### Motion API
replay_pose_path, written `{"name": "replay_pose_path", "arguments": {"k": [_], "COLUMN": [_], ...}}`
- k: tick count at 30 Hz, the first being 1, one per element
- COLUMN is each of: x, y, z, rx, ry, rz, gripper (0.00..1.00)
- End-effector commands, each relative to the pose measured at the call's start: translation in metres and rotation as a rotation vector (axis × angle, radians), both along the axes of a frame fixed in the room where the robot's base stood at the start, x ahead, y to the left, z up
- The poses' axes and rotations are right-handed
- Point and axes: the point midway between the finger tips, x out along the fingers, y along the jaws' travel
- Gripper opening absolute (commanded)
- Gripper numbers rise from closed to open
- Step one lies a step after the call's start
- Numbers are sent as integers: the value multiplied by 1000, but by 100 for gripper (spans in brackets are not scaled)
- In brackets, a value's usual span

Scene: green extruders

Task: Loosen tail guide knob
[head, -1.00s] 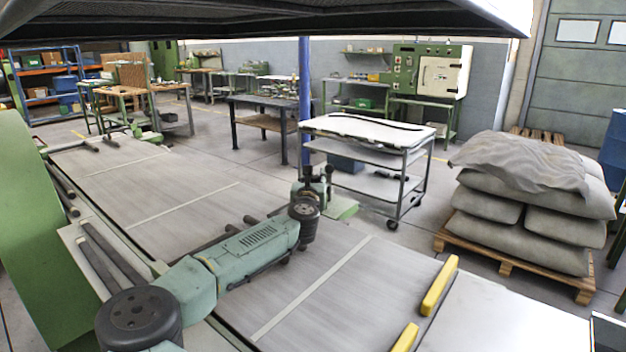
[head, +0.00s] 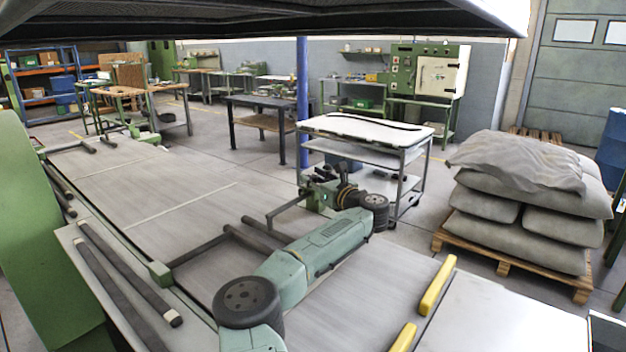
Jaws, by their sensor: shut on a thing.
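My arm reaches from the bottom of the head view over the grey conveyor belt (head: 180,205). Its wrist is bent, and my gripper (head: 321,178) is small and dark at the belt's far edge. The gripper is shut at a green guide bracket (head: 318,198) there. The tail guide knob is hidden by the fingers or too small to make out. A dark guide rod (head: 284,214) runs from beside the bracket over the belt.
Two yellow bars (head: 437,286) lie at the belt's right end. A white-topped cart (head: 365,131) stands close behind my wrist. Stacked sacks (head: 530,200) on a pallet stand at the right. Dark guide bars (head: 125,275) lie along the near side.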

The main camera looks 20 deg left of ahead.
Motion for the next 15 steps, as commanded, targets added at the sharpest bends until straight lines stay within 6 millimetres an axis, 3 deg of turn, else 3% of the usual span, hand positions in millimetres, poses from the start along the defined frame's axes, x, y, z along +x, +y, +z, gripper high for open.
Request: {"name": "replay_pose_path", "arguments": {"k": [15], "x": [3], "y": [-2], "z": [-1], "rx": [2], "ry": [2], "rz": [277], "gripper": [3]}}
